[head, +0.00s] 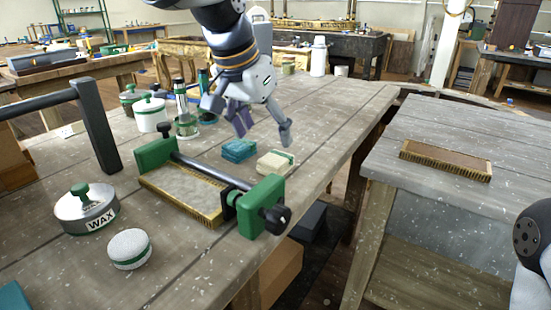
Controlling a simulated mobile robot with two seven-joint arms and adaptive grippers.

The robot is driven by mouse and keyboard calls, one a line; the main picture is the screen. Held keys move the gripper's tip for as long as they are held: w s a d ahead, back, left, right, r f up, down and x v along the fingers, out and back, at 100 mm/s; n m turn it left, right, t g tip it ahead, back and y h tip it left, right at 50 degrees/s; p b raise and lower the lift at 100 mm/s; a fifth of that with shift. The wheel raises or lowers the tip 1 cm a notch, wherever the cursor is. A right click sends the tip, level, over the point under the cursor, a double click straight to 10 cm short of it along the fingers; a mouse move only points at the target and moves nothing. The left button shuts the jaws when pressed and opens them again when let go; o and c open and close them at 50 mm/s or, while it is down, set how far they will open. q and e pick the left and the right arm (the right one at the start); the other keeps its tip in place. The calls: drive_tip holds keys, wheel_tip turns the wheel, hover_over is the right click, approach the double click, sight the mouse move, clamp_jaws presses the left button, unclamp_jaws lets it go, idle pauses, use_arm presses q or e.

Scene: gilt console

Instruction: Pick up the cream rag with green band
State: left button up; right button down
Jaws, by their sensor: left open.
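The cream rag with green band (275,165) lies folded on the grey wooden table, right beside a folded teal cloth (239,150). My left gripper (266,136) hangs above and behind the two cloths, pointing down. Its fingers are spread, with one over the teal cloth's far side and one above and behind the cream rag. Nothing is seen between the fingers. My right gripper is out of view; only a part of my right arm shows at the right edge.
A green-ended clamp frame (262,208) with a gilt-edged panel stands in front of the cloths. Jars and a white pot (151,114) stand to the left, with a wax tin (86,207) nearer. A second table (450,140) at right holds a brush-like block (445,160).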

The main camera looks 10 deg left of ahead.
sight(273, 160)
use_arm(q)
drive_tip(key=x, duration=0.2)
drive_tip(key=shift+w+f, duration=0.15)
drive_tip(key=shift+f, duration=0.2)
drive_tip(key=x, duration=0.5)
drive_tip(key=shift+r, duration=0.1)
drive_tip(key=c, duration=1)
